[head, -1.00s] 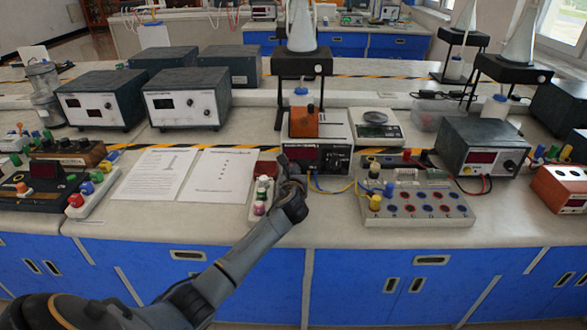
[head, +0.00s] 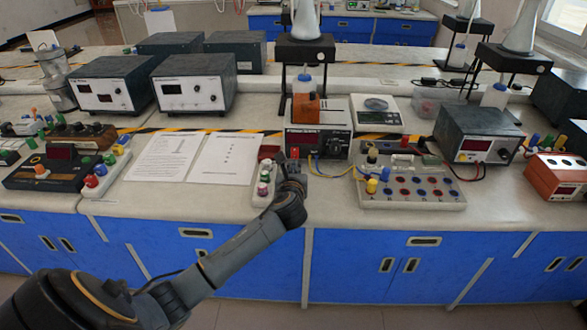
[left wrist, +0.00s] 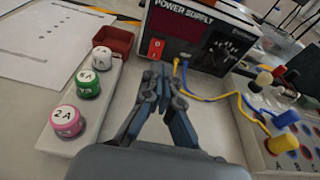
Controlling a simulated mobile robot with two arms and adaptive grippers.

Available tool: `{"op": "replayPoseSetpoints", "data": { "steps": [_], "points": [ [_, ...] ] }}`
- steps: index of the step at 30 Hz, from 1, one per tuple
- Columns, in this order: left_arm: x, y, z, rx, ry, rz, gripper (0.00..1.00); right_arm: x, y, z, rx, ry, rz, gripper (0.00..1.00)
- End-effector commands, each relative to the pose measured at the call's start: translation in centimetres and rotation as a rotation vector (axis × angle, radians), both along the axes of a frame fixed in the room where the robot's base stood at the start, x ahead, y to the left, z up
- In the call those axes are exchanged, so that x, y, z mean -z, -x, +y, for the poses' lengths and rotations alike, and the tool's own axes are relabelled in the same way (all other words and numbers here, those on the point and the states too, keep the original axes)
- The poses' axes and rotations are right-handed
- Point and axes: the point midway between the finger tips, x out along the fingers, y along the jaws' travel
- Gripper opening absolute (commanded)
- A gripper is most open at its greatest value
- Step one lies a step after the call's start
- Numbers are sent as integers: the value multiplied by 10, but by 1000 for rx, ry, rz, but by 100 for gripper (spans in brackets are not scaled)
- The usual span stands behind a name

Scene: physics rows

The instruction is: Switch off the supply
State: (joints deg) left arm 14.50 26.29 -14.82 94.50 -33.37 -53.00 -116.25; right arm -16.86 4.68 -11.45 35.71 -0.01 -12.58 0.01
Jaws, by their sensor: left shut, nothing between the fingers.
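The power supply (head: 338,146) is a dark box with a red display panel, standing on the bench at the middle of the head view. It also shows at the top of the left wrist view (left wrist: 190,22). Its red rocker switch (left wrist: 156,48) is on the left of its front face. My left gripper (head: 291,160) is shut and empty, in front of the supply's left side. In the left wrist view its fingertips (left wrist: 160,72) are just below the switch; I cannot tell whether they touch the supply. My right gripper is not in view.
Blue and yellow leads run from the supply to a terminal board (head: 418,198) on the right. A strip of labelled caps (left wrist: 62,122) and a small red tray (left wrist: 112,40) lie left of my gripper. Paper sheets (head: 222,160) lie further left.

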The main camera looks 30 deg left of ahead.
Motion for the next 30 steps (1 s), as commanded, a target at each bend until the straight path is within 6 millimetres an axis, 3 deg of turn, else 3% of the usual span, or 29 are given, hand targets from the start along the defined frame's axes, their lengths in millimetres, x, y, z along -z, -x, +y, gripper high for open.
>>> {"op": "replayPoseSetpoints", "data": {
  "steps": [7,25,30],
  "points": [
    [-11,20,-12,1,-1,1,0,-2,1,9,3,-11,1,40],
    [-12,22,-14,0,1,0,0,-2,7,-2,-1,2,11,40],
    [11,42,-28,-39,178,-22,0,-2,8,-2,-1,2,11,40]
  ]
}}
